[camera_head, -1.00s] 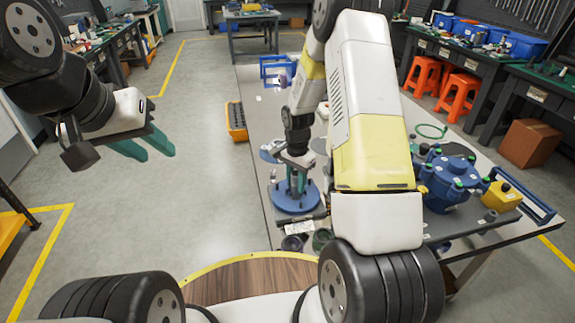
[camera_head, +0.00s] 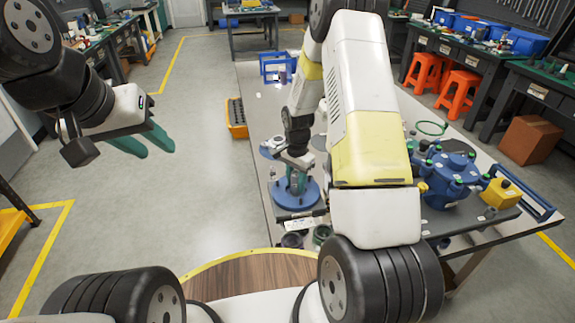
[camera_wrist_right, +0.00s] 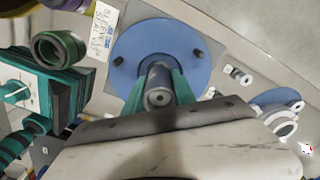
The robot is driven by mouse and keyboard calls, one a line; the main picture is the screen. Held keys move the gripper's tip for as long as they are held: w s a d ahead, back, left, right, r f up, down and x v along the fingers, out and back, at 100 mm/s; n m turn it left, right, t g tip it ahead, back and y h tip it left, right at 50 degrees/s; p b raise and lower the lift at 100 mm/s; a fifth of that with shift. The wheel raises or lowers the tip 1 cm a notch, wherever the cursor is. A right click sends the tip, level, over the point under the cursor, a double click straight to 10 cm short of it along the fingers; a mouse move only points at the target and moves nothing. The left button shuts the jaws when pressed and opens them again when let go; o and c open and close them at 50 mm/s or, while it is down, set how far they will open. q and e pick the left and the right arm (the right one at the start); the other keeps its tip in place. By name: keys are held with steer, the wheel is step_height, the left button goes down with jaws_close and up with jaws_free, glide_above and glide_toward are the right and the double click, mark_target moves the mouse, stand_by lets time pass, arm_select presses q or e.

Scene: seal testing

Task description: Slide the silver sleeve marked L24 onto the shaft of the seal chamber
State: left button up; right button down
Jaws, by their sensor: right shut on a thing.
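The seal chamber shows as a round blue flange (camera_head: 297,199) with upright dark studs on the table. It also shows in the right wrist view (camera_wrist_right: 135,78). My right gripper (camera_head: 296,180) is over the middle of the flange, its green fingers pointing down. In the right wrist view the fingers are closed around a silver cylinder, the sleeve (camera_wrist_right: 159,76), upright at the flange centre. A round end with a small dark hole shows at its near end. The L24 mark is not readable, and I cannot tell how far the sleeve surrounds the shaft. My left gripper (camera_head: 145,142) is open and empty, over the floor.
A printed card (camera_wrist_right: 103,30) lies beside the flange. A green ring (camera_wrist_right: 58,48) and white rings (camera_wrist_right: 283,122) lie nearby. A blue vessel (camera_head: 452,178) and a yellow box (camera_head: 502,194) stand at the right of the table. A yellow bin (camera_head: 236,118) is at the left edge.

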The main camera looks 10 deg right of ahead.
steer(key=shift+f, duration=1)
stand_by(0.8)
steer(key=c, duration=0.9)
jaws_free()
steer(key=shift+r, duration=4.45)
